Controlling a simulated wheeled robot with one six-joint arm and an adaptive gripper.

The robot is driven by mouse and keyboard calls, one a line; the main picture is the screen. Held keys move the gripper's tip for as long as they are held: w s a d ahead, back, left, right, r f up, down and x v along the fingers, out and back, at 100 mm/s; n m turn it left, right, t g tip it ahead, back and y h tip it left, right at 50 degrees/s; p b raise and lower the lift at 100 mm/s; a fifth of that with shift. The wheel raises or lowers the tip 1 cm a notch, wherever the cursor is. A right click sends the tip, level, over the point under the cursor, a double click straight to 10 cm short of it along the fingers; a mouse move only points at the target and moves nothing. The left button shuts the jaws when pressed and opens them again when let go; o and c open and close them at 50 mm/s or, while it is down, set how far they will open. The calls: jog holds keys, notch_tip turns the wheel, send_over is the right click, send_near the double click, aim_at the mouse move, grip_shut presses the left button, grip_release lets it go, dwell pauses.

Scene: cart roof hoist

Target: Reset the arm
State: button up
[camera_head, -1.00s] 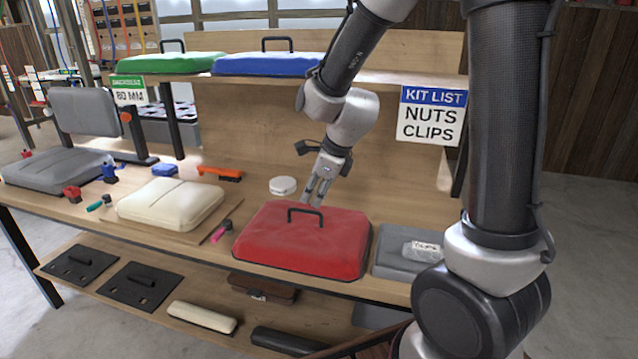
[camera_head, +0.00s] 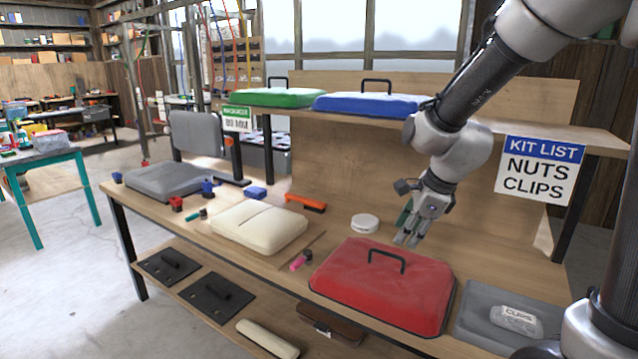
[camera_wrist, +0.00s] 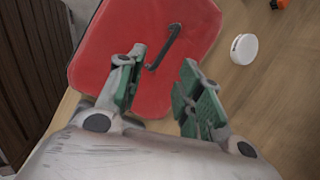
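My gripper (camera_head: 408,238) hangs at the end of my arm, just behind and above the red lid (camera_head: 383,284) on the bench. In the wrist view my gripper (camera_wrist: 157,92) has its two green-padded fingers spread apart with nothing between them. The red lid (camera_wrist: 120,50) lies beyond the fingers, and its black handle (camera_wrist: 164,47) shows apart from them. My arm reaches in from the upper right in the head view.
The wooden bench (camera_head: 335,235) also carries a cream cushion (camera_head: 258,227), a white puck (camera_head: 364,223) and a grey tray (camera_head: 480,325) with a clips bag (camera_head: 516,320). Above, a shelf holds a green lid (camera_head: 280,97) and a blue lid (camera_head: 368,104). A kit list sign (camera_head: 541,178) hangs right.

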jog(key=s+d+r+n+h, duration=0.1)
jog(key=s+d+r+n, duration=0.4)
jog(key=s+n, duration=0.5)
jog(key=s+d+r+n+h, duration=0.1)
jog(key=s+d+r+n, duration=0.5)
jog(key=s+n, duration=0.5)
jog(key=shift+s+d+t+h, duration=0.15)
jog(key=shift+d+t+h, duration=0.15)
jog(key=shift+d, duration=0.4)
jog(key=shift+r, duration=0.1)
